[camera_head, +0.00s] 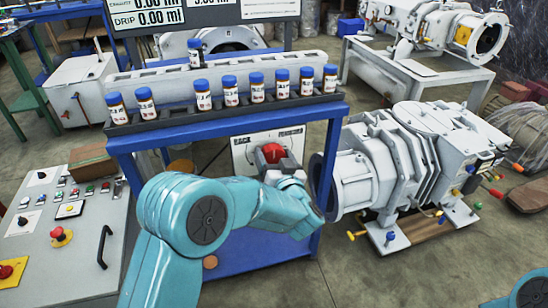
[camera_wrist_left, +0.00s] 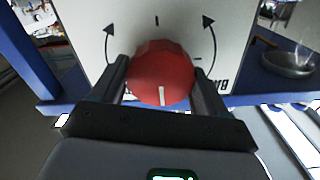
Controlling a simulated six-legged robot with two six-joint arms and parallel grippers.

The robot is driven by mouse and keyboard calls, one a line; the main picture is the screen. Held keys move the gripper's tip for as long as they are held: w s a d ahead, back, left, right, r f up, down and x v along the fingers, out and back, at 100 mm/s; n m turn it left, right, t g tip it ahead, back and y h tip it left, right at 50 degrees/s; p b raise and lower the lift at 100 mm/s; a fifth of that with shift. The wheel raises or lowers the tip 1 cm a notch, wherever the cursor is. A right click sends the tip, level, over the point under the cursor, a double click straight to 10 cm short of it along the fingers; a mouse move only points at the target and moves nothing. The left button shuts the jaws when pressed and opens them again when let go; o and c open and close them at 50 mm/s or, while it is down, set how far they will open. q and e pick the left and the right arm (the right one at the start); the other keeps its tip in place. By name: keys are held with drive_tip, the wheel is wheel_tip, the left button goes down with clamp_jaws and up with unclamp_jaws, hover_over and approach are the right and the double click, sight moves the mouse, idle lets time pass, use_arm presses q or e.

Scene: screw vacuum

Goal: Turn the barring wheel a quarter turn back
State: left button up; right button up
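The barring wheel is a red faceted knob (camera_head: 272,152) on a white plate (camera_head: 242,160) at the front of the blue stand. In the left wrist view the knob (camera_wrist_left: 162,72) has a white line pointing down, and the plate (camera_wrist_left: 180,18) carries curved arrows on both sides. My left gripper (camera_wrist_left: 162,85) has a dark finger on each side of the knob, with no clear gap. In the head view my left gripper (camera_head: 283,166) reaches the knob from the front. The plate's lower part is hidden by my arm. My right gripper is out of view.
A row of small blue-capped bottles (camera_head: 256,87) stands in a rack on the blue stand (camera_head: 225,127). A grey control panel (camera_head: 63,250) is at the left. A grey screw vacuum pump (camera_head: 400,160) is close on the right. Bare floor (camera_head: 370,285) shows below it.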

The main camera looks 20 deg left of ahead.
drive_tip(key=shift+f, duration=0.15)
use_arm(q)
drive_tip(key=n+b, duration=0.1)
drive_tip(key=n, duration=0.1)
drive_tip(key=n+b, duration=0.1)
drive_tip(key=shift+f+n+b, duration=0.2)
drive_tip(key=shift+n+b, duration=0.1)
drive_tip(key=shift+n, duration=0.1)
drive_tip(key=n+b, duration=0.4)
drive_tip(key=n, duration=0.1)
drive_tip(key=shift+s+a+f, duration=0.1)
drive_tip(key=n+b, duration=0.4)
drive_tip(key=n, duration=0.1)
drive_tip(key=shift+n, duration=0.4)
drive_tip(key=shift+n+b, duration=0.75)
drive_tip(key=shift+n, duration=0.75)
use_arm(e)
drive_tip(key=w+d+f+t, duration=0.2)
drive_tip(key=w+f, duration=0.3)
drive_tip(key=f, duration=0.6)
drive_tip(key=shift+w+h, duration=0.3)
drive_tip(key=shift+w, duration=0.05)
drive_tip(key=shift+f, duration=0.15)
use_arm(q)
drive_tip(key=o, duration=1)
drive_tip(key=shift+c, duration=0.2)
